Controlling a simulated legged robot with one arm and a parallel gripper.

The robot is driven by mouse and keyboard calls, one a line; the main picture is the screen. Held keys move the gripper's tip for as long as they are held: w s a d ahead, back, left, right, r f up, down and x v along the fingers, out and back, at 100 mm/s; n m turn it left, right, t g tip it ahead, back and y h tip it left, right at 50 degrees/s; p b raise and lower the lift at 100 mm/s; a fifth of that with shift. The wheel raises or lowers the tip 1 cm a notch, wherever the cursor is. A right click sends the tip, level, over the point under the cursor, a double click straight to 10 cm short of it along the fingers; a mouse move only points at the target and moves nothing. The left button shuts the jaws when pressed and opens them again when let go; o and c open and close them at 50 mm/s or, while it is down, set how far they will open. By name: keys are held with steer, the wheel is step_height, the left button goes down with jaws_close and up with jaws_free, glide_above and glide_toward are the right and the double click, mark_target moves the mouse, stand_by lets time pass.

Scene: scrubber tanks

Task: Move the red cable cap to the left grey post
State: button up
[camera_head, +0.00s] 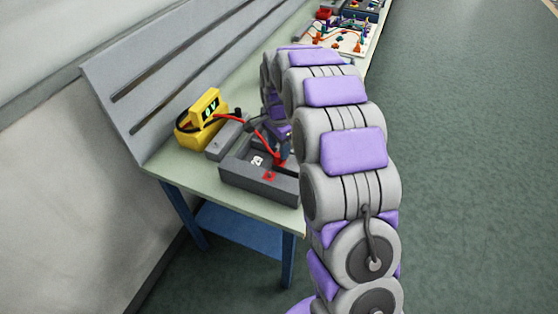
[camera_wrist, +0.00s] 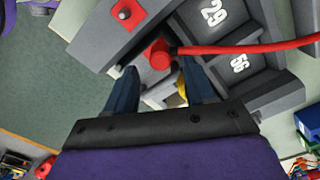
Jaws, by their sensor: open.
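The red cable cap (camera_wrist: 158,54) is in the wrist view, just beyond and between the tips of my open gripper (camera_wrist: 159,68). The jaws are apart, and I cannot tell whether they touch the cap. A red cable (camera_wrist: 245,48) runs from the cap to the right. A small grey post (camera_wrist: 124,13) on a red square stands at the upper left of the wrist view, on the dark grey housing, and carries no cap. In the head view the cap (camera_head: 277,159) is beside my gripper (camera_head: 284,146), above the grey box (camera_head: 240,181); my arm hides part of that box.
A yellow meter (camera_head: 203,115) stands on the bench (camera_head: 180,164), left of the box, with the red cable leading to it. Grey blocks numbered 29 (camera_wrist: 213,12) and 56 (camera_wrist: 240,62) lie beside the cap. A board with coloured wires (camera_head: 335,38) is farther along the bench.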

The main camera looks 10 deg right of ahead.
mark_target(278, 154)
steer(key=f, duration=0.3)
steer(key=shift+a+f, duration=0.2)
steer(key=shift+a, duration=0.1)
steer(key=shift+d+f, duration=0.2)
steer(key=shift+f, duration=0.3)
steer(key=shift+p, duration=0.75)
steer(key=shift+c, duration=0.2)
jaws_close()
stand_by(0.5)
steer(key=shift+r, duration=0.15)
steer(key=shift+r+p, duration=1.1)
steer(key=shift+r, duration=1.8)
